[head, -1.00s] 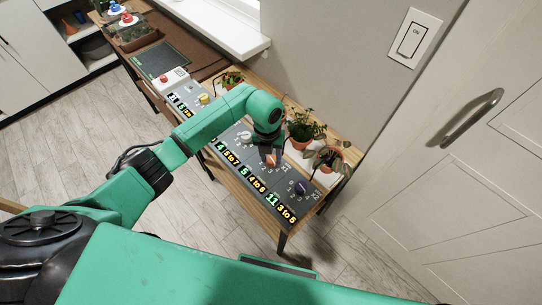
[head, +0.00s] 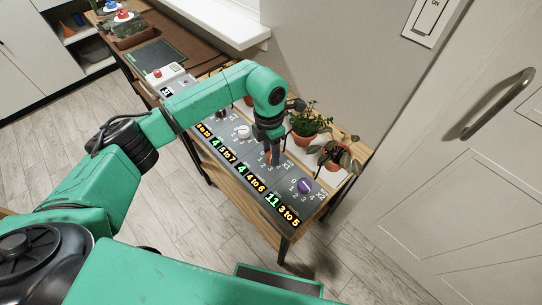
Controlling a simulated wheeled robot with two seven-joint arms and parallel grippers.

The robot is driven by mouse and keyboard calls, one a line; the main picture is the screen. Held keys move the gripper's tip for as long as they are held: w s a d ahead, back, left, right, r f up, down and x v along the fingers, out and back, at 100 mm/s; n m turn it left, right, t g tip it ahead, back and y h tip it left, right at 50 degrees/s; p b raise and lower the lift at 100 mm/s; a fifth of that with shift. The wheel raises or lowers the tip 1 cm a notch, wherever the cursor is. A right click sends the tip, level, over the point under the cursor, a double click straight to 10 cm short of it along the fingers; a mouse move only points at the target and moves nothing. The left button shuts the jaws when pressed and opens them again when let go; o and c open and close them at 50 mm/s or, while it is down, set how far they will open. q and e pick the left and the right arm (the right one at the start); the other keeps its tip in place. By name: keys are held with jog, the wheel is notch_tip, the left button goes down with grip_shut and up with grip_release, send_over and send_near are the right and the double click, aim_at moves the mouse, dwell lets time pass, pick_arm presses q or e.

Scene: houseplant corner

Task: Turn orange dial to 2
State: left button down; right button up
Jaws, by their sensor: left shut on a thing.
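The orange dial (head: 271,158) is on the grey panel (head: 262,185), between the white dial (head: 243,132) and the purple dial (head: 305,186). My left gripper (head: 272,150) points down from above and is shut on the orange dial, hiding most of it. I cannot read which number the dial points to. The green display in front of it (head: 242,169) seems to read 4, beside a yellow "4 to 6". My right gripper is not in view.
Potted plants (head: 309,122) and (head: 336,158) stand close behind the panel, near my left gripper. A wall and a white door (head: 470,190) are to the right. The floor (head: 190,235) in front of the bench is clear.

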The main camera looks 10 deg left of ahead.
pick_arm(q)
jog(key=m+b, duration=0.3)
jog(key=m, duration=0.1)
jog(key=shift+w+f, duration=0.1)
jog(key=shift+w, duration=0.05)
jog(key=shift+m+b, duration=0.7)
jog(key=shift+m, duration=0.3)
jog(key=shift+r, duration=0.2)
jog(key=shift+c, duration=1.9)
grip_release()
notch_tip(320, 180, up, 14)
jog(key=b, duration=0.1)
jog(key=shift+w+r, duration=0.25)
jog(key=shift+w, duration=0.15)
jog(key=shift+a+f, duration=0.1)
